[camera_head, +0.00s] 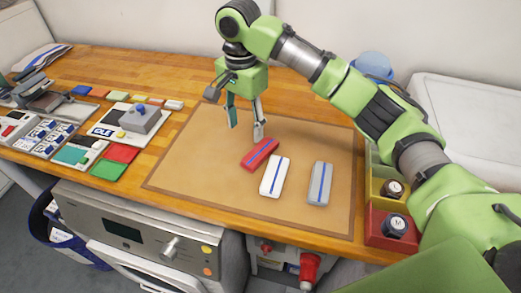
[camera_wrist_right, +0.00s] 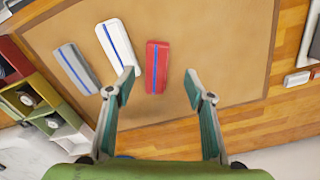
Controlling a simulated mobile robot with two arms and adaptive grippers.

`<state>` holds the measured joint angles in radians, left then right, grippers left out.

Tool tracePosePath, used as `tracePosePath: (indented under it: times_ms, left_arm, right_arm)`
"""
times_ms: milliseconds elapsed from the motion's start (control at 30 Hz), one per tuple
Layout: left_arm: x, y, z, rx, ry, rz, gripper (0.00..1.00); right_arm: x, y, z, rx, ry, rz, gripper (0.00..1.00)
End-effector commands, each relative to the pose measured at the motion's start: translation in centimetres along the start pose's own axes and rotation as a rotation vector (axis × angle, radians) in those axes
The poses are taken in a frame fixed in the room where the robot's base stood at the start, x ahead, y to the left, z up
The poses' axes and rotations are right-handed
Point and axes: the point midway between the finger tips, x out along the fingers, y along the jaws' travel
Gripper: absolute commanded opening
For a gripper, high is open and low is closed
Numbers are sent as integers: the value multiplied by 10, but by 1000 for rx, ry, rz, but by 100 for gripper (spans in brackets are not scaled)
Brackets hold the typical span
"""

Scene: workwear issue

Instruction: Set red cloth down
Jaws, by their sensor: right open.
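The red cloth (camera_head: 260,154) is a folded, oblong bundle with a blue stripe along it. It lies flat on the brown mat (camera_head: 190,165), beside a white folded cloth (camera_head: 274,176). My right gripper (camera_head: 246,131) is open and points down just behind the red cloth in the head view. In the right wrist view the red cloth (camera_wrist_right: 158,67) shows in the gap between the open fingertips (camera_wrist_right: 160,77), with nothing held. I cannot tell how high the fingertips are above it. My left gripper is not in view.
A grey folded cloth (camera_head: 320,183) lies right of the white one. Red and yellow bins (camera_head: 377,229) with dark round items stand at the mat's right. Coloured cards (camera_head: 120,153) and several small items crowd the left. The mat's left part is clear.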

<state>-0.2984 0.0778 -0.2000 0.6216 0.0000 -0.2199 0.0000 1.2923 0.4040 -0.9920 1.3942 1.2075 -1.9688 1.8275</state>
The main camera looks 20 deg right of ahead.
Motion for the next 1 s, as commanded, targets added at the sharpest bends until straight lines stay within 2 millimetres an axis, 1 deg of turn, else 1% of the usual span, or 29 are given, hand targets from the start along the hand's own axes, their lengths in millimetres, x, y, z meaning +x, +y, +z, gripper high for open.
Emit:
tracePosePath:
  times_ms: [100,300,400,567,733,833,900,1000]
  left_arm:
    - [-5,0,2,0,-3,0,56]
    - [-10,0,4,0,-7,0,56]
    - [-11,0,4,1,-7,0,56]
    - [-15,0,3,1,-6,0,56]
    - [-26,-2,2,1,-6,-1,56]
    - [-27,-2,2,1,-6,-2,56]
    - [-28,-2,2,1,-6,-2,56]
    - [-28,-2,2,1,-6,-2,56]
  right_arm:
    - [24,2,0,0,-2,4,49]
    - [60,1,1,0,-4,2,49]
    - [70,0,1,0,-3,0,49]
    - [80,1,1,0,-3,0,49]
    - [104,5,2,0,-3,1,49]
    - [118,4,2,0,-4,-1,49]
    - [124,4,2,-1,-3,-1,49]
    - [126,3,2,-1,-3,-3,49]
